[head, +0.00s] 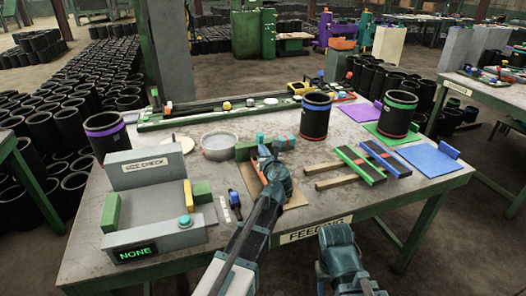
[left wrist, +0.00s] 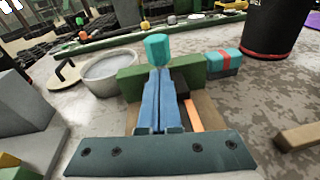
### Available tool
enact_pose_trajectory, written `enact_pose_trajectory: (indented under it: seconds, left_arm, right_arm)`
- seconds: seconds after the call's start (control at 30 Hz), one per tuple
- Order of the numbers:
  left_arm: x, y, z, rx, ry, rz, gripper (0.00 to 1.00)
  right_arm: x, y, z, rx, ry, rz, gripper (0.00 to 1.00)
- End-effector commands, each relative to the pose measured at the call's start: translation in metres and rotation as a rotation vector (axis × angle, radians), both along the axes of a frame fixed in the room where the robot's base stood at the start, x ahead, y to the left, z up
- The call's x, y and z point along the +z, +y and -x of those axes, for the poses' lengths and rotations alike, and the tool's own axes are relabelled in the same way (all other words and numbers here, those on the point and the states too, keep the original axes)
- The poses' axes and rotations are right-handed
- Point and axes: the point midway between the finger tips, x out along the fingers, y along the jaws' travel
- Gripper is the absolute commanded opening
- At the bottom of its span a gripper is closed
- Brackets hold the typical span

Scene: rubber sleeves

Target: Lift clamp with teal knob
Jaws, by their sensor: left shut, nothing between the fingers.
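The clamp's teal knob (head: 261,138) stands at the middle of the table, at a green block (head: 243,151) on a brown wooden board (head: 293,194). In the left wrist view the teal knob (left wrist: 157,48) shows just beyond my fingertips, in front of the green block (left wrist: 130,83). My left gripper (head: 264,154) is over the board, its blue fingers (left wrist: 157,72) together and empty, pointing at the knob. Whether they touch the knob I cannot tell. The fingers hide the clamp's lower part. My right gripper (head: 338,240) is off the table's front edge; its fingers are unclear.
A teal block with a red band (head: 284,142) sits right of the clamp. A grey dish (head: 220,146) is behind left, the size-check station (head: 140,168) further left. Black sleeves (head: 315,117) and green and blue-topped rails (head: 360,165) stand right.

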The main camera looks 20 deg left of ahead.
Motion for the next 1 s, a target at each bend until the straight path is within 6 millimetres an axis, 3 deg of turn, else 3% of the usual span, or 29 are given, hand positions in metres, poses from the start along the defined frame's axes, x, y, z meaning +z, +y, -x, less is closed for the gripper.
enact_pose_trajectory:
  seconds: [1.0]
  left_arm:
    - [0.014, 0.0, -0.004, 0.004, 0.091, 0.062, 0.0]
  right_arm:
    - [0.037, 0.0, 0.0, 0.0, 0.0, 0.0, 0.5]
